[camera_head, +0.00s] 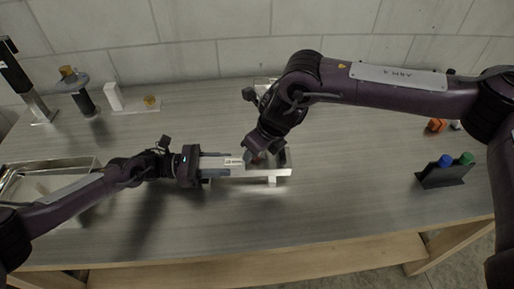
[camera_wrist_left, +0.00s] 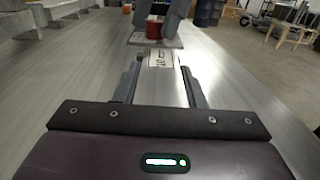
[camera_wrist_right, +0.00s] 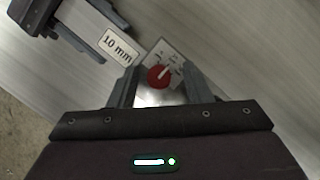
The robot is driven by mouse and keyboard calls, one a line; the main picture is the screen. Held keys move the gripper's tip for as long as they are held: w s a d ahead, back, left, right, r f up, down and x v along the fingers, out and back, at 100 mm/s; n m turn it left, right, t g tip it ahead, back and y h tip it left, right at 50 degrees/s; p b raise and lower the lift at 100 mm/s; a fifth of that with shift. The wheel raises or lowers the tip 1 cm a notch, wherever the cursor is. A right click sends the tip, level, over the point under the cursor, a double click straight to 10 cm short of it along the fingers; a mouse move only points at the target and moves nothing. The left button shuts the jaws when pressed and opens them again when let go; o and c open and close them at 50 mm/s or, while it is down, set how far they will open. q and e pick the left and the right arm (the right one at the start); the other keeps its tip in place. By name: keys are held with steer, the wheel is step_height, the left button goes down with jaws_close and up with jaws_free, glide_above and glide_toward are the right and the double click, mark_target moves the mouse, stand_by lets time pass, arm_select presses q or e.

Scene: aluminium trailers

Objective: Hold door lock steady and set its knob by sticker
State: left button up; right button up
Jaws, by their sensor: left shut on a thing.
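The door lock (camera_head: 270,173) is a pale metal body above the table in the head view. My left gripper (camera_head: 212,163) is shut on its left end; its fingers flank the lock in the left wrist view. A white sticker reading "10 mm" (camera_wrist_right: 118,45) is on the lock. Beyond it is a marked dial plate with a red knob (camera_wrist_right: 159,76), whose white pointer line points up and right in the right wrist view. My right gripper (camera_wrist_right: 160,88) is over the knob, its fingers apart on either side with gaps visible. The knob also shows in the left wrist view (camera_wrist_left: 154,29).
A dark stand with a blue and a green knob (camera_head: 457,172) stands at the right. An orange item (camera_head: 437,125) lies behind it. A clear-sided tray (camera_head: 50,172) is at the left, with several fixtures behind. The front middle of the table is clear.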

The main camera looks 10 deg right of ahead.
steer(key=v, duration=1.2)
steer(key=shift+w, duration=0.1)
arm_select(q)
steer(key=o, duration=1.3)
